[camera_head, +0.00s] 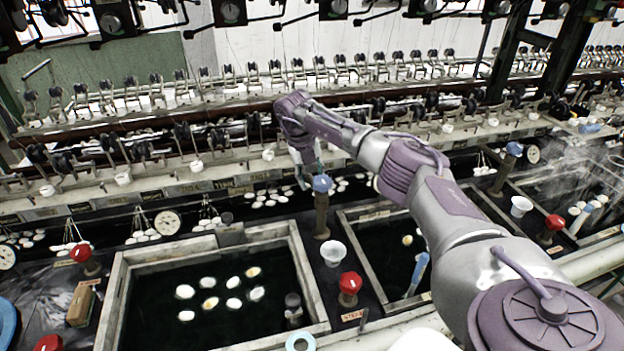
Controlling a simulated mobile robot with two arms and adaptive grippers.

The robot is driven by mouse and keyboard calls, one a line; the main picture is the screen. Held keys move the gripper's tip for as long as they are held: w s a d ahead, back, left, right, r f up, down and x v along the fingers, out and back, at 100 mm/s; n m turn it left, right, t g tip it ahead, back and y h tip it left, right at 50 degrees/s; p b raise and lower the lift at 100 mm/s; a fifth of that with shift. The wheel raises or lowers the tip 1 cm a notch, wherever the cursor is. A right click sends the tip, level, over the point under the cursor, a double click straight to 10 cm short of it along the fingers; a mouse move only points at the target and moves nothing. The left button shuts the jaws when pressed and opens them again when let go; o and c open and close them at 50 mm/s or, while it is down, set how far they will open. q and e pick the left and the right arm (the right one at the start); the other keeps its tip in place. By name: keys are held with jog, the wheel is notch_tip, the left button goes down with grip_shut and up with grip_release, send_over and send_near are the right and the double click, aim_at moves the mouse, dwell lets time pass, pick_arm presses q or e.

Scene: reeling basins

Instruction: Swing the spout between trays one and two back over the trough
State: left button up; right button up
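A brown upright post with a blue cap (322,184) stands between the left tray (118,300) and the right tray (358,262); it looks like the spout. I cannot make out which way its outlet points. The dark trough (235,207) with floating white cocoons runs behind the trays. My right gripper (311,180) reaches in from the right and points down at the blue cap. Its fingers look apart, one left of the cap and one close behind it. I cannot tell whether they touch it. My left gripper is not in view.
A white funnel cup (333,253) and a red knob (350,284) stand in front of the post. A dark cylinder (293,308) stands in the left tray's corner. A dial gauge (167,222) and the reeling machine rail (200,177) lie behind.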

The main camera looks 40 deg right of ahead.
notch_tip(320, 180, up, 11)
jog(key=w+a, duration=0.1)
jog(key=a, duration=0.1)
jog(key=shift+r, duration=0.15)
dwell(0.5)
